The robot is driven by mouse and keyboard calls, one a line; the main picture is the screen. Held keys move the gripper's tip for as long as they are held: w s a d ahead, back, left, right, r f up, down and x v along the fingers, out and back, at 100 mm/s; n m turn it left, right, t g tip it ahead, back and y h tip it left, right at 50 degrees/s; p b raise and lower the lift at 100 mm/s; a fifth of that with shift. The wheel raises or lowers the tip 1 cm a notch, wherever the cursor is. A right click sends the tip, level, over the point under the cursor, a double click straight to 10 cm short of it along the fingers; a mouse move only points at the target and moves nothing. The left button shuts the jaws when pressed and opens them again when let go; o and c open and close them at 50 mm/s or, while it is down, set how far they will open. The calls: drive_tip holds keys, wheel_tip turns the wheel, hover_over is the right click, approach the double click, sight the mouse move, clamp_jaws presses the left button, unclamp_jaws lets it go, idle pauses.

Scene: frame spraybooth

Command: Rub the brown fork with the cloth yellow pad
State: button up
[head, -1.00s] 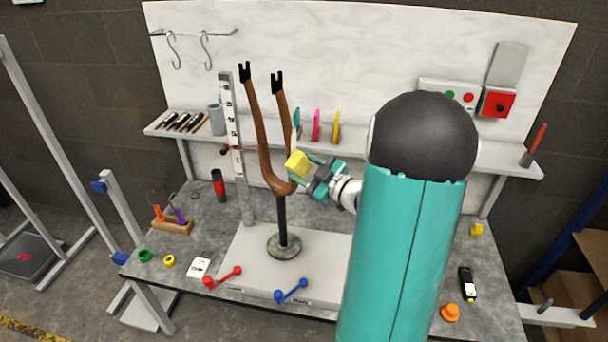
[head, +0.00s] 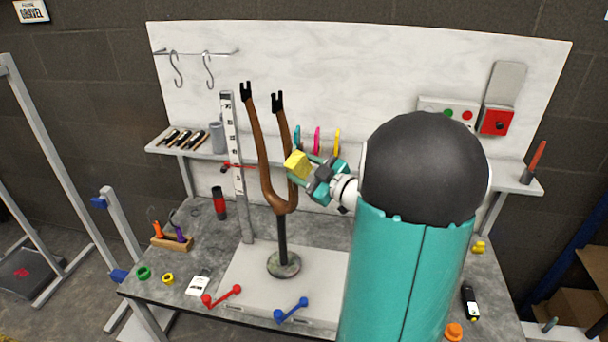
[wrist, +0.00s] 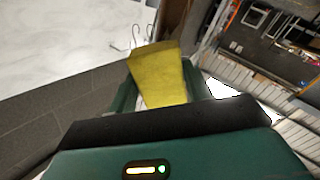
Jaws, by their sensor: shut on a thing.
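The brown fork (head: 266,170) stands upright on a post with a round base, its two prongs ending in black tips. My gripper (head: 311,171) is at the right of the fork's right prong, at the lower half of that prong. It is shut on the yellow pad (head: 297,164), which also fills the space between the fingers in the wrist view (wrist: 158,75). In the head view the pad overlaps the right prong; I cannot tell whether it touches it. A brown strip beside the pad in the wrist view (wrist: 172,22) looks like part of the fork.
A white upright scale (head: 234,150) with a red pointer stands left of the fork. A shelf (head: 390,172) with coloured pieces runs behind. Red (head: 222,296) and blue (head: 291,311) handles lie at the bench's front. A red-black cylinder (head: 219,203) stands at the left.

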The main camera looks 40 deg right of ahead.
sight(303, 154)
drive_tip(key=shift+w+r, duration=0.1)
drive_tip(key=shift+r, duration=2.85)
drive_tip(key=shift+s+f, duration=0.2)
drive_tip(key=shift+f, duration=3.5)
drive_tip(key=shift+w+a+f, duration=0.1)
drive_tip(key=shift+f, duration=3.55)
drive_tip(key=s+d, duration=0.1)
drive_tip(key=s, duration=0.5)
drive_tip(key=shift+s+r, duration=0.1)
drive_tip(key=shift+s, duration=0.05)
drive_tip(key=shift+s+d, duration=0.2)
drive_tip(key=shift+s, duration=1.15)
